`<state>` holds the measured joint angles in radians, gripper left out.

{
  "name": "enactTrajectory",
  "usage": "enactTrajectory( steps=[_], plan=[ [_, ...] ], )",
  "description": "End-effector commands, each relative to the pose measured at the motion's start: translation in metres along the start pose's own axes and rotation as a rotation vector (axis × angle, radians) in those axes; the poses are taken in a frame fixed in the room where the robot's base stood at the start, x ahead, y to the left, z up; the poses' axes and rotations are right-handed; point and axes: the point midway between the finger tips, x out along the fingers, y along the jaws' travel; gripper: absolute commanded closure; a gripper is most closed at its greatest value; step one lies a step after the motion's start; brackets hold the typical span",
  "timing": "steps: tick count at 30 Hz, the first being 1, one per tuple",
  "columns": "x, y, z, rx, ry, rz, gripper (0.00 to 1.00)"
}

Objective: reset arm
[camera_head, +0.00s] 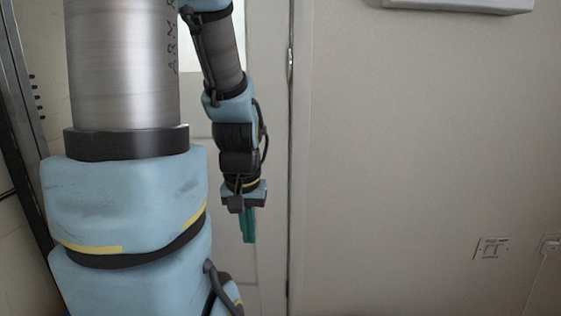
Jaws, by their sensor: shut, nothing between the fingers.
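My gripper (248,238) hangs at the end of my blue and silver arm, left of the middle of the head view. Its teal fingers point down and are closed together with nothing between them. It hangs in front of a pale door panel, apart from any object as far as this view shows. My large arm links fill the left side of the view and hide what is behind them.
A pale door (267,120) stands behind my arm, with its edge just right of my gripper. A bare beige wall (420,150) fills the right side. A white fixture (460,3) is at the top right. Wall sockets (491,248) are at the lower right.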

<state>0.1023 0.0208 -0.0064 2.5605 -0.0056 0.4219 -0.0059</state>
Motion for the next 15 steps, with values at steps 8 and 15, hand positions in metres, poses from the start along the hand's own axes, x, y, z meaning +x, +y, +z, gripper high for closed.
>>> enactTrajectory(
  steps=[8, 15],
  plan=[
    [-0.107, 0.001, -0.015, 0.001, 0.001, 0.0, 1.0],
    [-0.177, 0.001, -0.025, 0.002, 0.001, 0.0, 1.0]
  ],
)
